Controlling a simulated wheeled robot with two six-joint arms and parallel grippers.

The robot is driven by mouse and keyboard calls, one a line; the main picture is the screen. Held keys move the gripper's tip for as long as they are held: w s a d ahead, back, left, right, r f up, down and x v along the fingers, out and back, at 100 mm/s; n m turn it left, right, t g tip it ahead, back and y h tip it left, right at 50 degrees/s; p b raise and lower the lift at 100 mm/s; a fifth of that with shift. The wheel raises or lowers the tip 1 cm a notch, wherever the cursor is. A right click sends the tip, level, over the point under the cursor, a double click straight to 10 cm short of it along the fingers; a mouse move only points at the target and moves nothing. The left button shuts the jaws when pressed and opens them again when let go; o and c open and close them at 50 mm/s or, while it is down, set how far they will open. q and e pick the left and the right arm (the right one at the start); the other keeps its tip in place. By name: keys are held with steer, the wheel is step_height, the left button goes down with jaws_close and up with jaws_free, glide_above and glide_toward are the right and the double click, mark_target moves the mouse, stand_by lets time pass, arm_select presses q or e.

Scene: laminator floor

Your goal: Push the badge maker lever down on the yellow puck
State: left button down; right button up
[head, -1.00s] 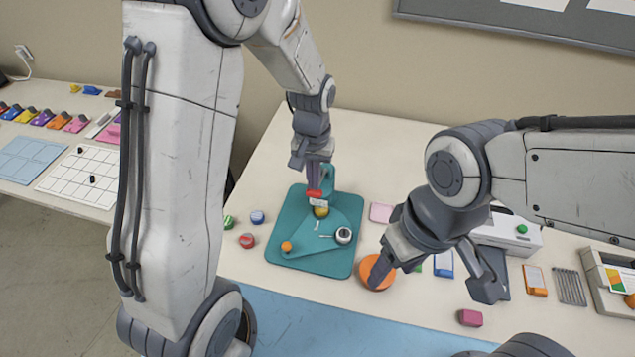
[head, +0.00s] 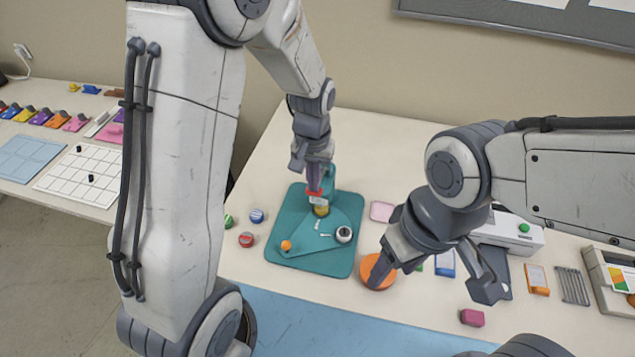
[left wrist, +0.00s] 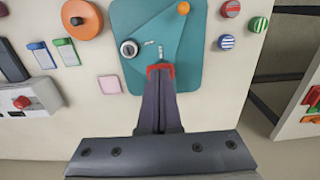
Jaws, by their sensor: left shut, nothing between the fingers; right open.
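The teal badge maker (head: 345,262) stands on the white table, with its red-ended lever (head: 314,194) at the back. The yellow puck (head: 321,211) sits just below the lever end, partly hidden by it. My left gripper (head: 314,186) is shut and empty, pointing down with its fingertips at the red lever end, seemingly touching it. In the left wrist view, the shut fingers reach the red lever end (left wrist: 160,68), and the yellow puck is hidden. My right gripper (head: 432,284) is open and empty, at the right of the badge maker, one finger over an orange disc.
The orange disc (head: 378,271) lies right of the badge maker. Small round badges (head: 246,240) lie to its left. A pink square (head: 382,211), a pink block (head: 472,317) and a white machine (head: 510,232) are to the right. A blue mat (head: 320,325) runs along the front.

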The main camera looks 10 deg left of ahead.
mark_target(314, 195)
arm_select(q)
step_height(314, 195, down, 8)
steer(key=b, duration=0.5)
stand_by(1.0)
steer(key=shift+r, duration=0.1)
steer(key=shift+r+p, duration=4.75)
steer(key=shift+r, duration=0.75)
